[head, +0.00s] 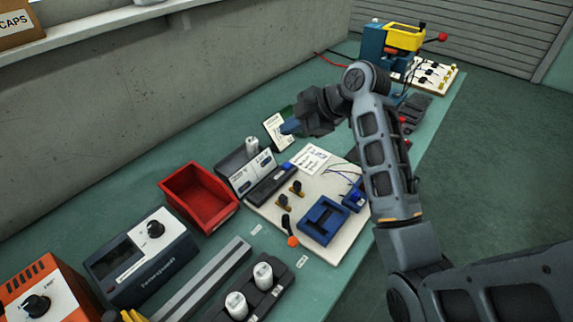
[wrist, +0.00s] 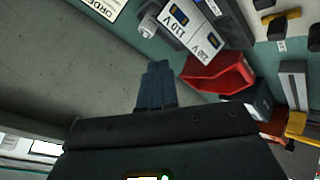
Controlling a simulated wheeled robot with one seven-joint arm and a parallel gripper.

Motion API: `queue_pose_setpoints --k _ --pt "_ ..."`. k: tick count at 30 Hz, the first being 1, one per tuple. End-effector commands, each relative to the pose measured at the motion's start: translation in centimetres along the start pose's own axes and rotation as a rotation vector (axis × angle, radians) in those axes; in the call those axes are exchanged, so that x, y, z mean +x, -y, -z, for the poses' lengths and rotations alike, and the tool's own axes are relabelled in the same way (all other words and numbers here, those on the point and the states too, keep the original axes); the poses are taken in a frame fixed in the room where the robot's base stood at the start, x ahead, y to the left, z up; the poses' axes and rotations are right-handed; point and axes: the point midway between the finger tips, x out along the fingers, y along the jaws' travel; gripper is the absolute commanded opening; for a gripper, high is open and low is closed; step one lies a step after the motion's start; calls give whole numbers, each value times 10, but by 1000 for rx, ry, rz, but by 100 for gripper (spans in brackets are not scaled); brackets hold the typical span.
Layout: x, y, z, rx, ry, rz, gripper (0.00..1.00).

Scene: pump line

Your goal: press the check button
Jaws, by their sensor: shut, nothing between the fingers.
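My gripper (head: 290,127) is shut and empty, its blue fingers held up in the air in front of the white card by the wall. The closed fingers also show in the wrist view (wrist: 156,85), beyond my dark gripper body. Below them in the head view is a cream board (head: 342,246) with a dark box topped by a blue button-like cap (head: 287,167), and a small blue unit (head: 355,199) at its right edge. No label that I can read says which is the check button. My gripper is apart from the board and its parts.
A red bin (head: 200,198) stands left of the board. A dark meter (head: 142,258), an orange box (head: 48,289) and a rack with white cylinders (head: 250,293) sit nearer. A blue fixture (head: 324,220) is on the board. A yellow-topped press (head: 404,38) stands at the far end.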

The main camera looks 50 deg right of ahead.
Motion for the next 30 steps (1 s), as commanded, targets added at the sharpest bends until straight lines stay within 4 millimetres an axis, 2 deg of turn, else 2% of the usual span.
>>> queue_pose_setpoints --k 18,30 --pt "52 38 -38 1 0 2 0" --pt "58 42 -42 0 0 0 0"
